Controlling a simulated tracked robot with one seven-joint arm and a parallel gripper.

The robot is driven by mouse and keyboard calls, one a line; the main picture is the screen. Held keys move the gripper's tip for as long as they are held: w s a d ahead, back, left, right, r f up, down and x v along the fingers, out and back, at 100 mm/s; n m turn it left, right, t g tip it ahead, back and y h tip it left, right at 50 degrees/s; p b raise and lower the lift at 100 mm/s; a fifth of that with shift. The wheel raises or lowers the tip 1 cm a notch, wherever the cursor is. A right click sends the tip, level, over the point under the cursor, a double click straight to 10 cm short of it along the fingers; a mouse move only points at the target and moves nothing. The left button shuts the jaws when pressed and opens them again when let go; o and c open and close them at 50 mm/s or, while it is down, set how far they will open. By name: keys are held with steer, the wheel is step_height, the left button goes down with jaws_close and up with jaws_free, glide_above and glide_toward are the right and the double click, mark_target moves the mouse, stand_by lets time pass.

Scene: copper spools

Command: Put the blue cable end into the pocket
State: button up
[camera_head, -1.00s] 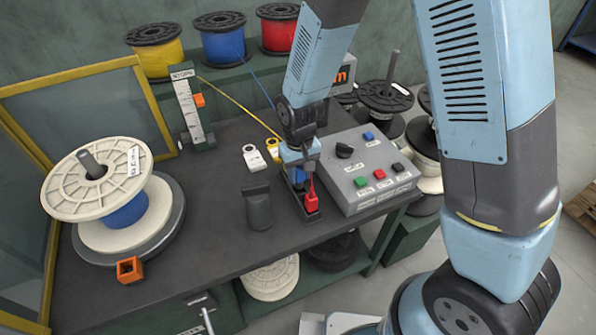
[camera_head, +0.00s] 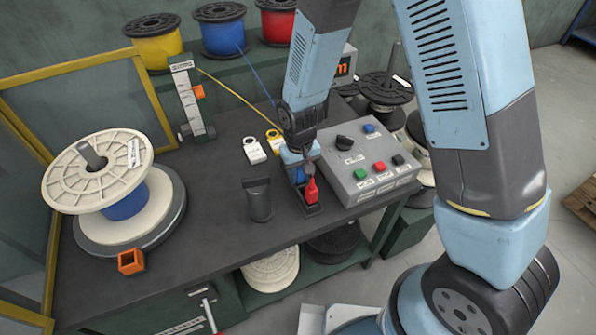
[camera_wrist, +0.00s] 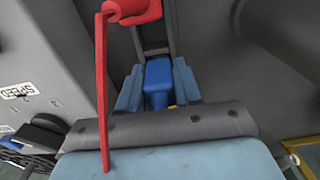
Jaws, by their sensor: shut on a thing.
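My gripper (camera_wrist: 158,72) is shut on the blue cable end (camera_wrist: 158,78), a blue block between its two light-blue fingers in the wrist view. In the head view my gripper (camera_head: 298,165) points down over the dark holder (camera_head: 313,211) beside the grey control box. The red cable end (camera_head: 311,190) stands in the holder's near part, just in front of my gripper; it also shows in the wrist view (camera_wrist: 130,9) with its red cable hanging across the picture. The pocket under the blue end is mostly hidden, so I cannot tell how deep the end sits.
The control box (camera_head: 366,172) stands close on the right. A black upright block (camera_head: 258,200) is close on the left. A large cream spool (camera_head: 97,172) and orange block (camera_head: 131,262) are far left. The table's front is clear.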

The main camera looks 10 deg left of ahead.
steer(key=o, duration=1.1)
steer(key=shift+o, duration=0.2)
step_height(320, 180, up, 14)
steer(key=shift+f, duration=0.15)
stand_by(0.5)
steer(key=s+d+r+m+t, duration=0.3)
steer(key=d+r+m+t, duration=0.1)
steer(key=d+r, duration=1.75)
steer(key=s+d+r+m+t, duration=0.1)
steer(key=s+d+r+m, duration=0.1)
steer(key=s+d, duration=0.5)
steer(key=shift+s+d+r+t, duration=0.3)
steer(key=shift+d+r, duration=0.25)
steer(key=shift+d, duration=0.3)
